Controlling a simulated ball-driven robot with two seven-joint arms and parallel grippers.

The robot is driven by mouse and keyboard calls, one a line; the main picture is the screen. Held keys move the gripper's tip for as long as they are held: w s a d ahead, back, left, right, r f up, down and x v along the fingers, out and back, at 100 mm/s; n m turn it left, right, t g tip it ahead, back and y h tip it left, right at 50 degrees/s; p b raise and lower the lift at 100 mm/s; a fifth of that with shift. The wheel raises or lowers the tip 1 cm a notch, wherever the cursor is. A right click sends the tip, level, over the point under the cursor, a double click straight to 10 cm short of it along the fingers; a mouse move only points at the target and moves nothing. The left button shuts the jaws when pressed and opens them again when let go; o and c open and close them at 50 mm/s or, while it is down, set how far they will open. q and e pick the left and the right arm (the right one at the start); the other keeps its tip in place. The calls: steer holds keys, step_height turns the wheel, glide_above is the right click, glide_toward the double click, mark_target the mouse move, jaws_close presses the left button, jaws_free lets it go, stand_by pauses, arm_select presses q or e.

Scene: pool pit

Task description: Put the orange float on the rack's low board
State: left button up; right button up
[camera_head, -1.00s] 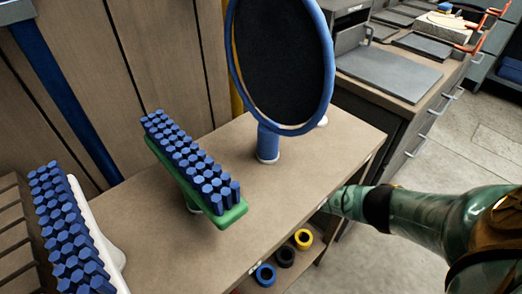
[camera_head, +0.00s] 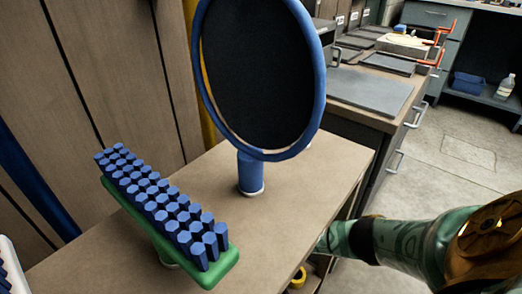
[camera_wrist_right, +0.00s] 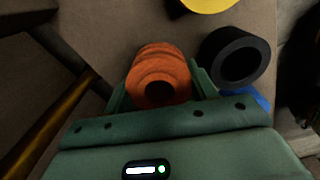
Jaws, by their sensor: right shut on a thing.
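The orange float (camera_wrist_right: 160,70) is a ribbed orange ring in the right wrist view, between the green fingers of my right gripper (camera_wrist_right: 160,88), which is shut on it. It is close to the low board (camera_wrist_right: 215,16); I cannot tell whether it touches it. In the head view my right arm reaches below the edge of the rack's upper board (camera_head: 205,180), hiding the gripper and the float. A black ring (camera_wrist_right: 237,57) is just right of the float, with a yellow ring (camera_wrist_right: 208,3) and part of a blue ring (camera_wrist_right: 258,98) nearby. My left gripper is not in view.
On the upper board stand a green brush-like block with blue pegs (camera_head: 165,210) and a blue-rimmed black oval (camera_head: 262,75) on a post. Clear floor (camera_head: 450,160) lies to the right.

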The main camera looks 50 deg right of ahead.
stand_by(0.3)
steer(key=shift+f, duration=0.6)
steer(key=o, duration=1.1)
steer(key=shift+c, duration=0.2)
